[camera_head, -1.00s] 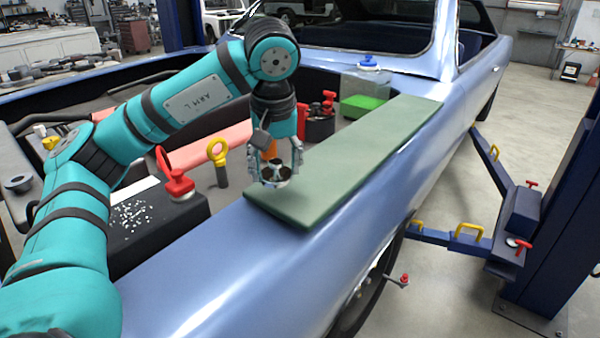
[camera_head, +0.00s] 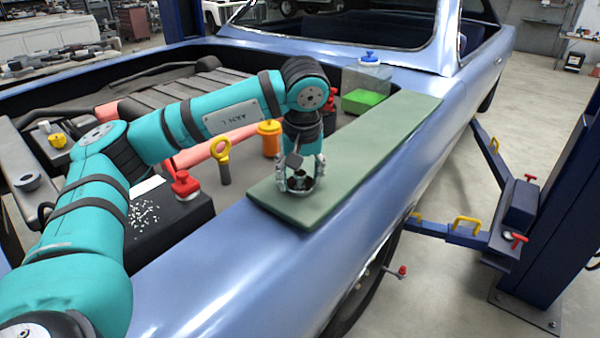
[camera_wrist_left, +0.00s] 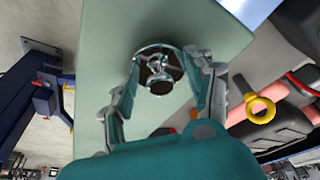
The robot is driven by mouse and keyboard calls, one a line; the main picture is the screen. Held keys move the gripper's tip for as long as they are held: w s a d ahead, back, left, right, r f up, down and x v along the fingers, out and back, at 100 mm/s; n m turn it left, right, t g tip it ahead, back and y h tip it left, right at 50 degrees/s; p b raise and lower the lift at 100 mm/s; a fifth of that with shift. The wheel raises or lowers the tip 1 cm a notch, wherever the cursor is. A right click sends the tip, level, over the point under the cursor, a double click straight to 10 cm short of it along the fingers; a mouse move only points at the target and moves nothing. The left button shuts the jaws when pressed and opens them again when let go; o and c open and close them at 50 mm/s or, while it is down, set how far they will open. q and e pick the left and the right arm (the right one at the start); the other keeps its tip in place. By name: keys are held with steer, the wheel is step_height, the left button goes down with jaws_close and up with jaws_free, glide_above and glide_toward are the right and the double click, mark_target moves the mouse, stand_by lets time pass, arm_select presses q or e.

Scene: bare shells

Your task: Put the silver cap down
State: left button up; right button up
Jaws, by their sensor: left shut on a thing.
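The silver cap (camera_head: 300,183) is a round shiny ring with a dark inside, held between the fingers of my left gripper (camera_head: 301,175). It is over the near end of the green mat (camera_head: 360,142) that lies along the blue fender. In the left wrist view the cap (camera_wrist_left: 158,70) sits between both fingertips of the gripper (camera_wrist_left: 165,75), with the mat (camera_wrist_left: 105,60) behind it. The cap is at or just above the mat; I cannot tell if it touches. My right gripper is not in view.
A clear tank with a blue cap (camera_head: 368,70) is farther back. The mat's far part is clear.

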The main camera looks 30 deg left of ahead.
mark_target(301, 188)
arm_select(q)
steer(key=o, duration=1)
steer(key=shift+f, duration=0.1)
steer(key=shift+o, duration=0.2)
steer(key=shift+r, duration=0.25)
steer(key=b+v, duration=0.1)
steer(key=v, duration=0.5)
steer(key=shift+r, duration=0.2)
steer(key=v, duration=0.5)
steer(key=shift+d+r, duration=0.1)
steer(key=shift+r, duration=0.1)
steer(key=shift+f, duration=0.1)
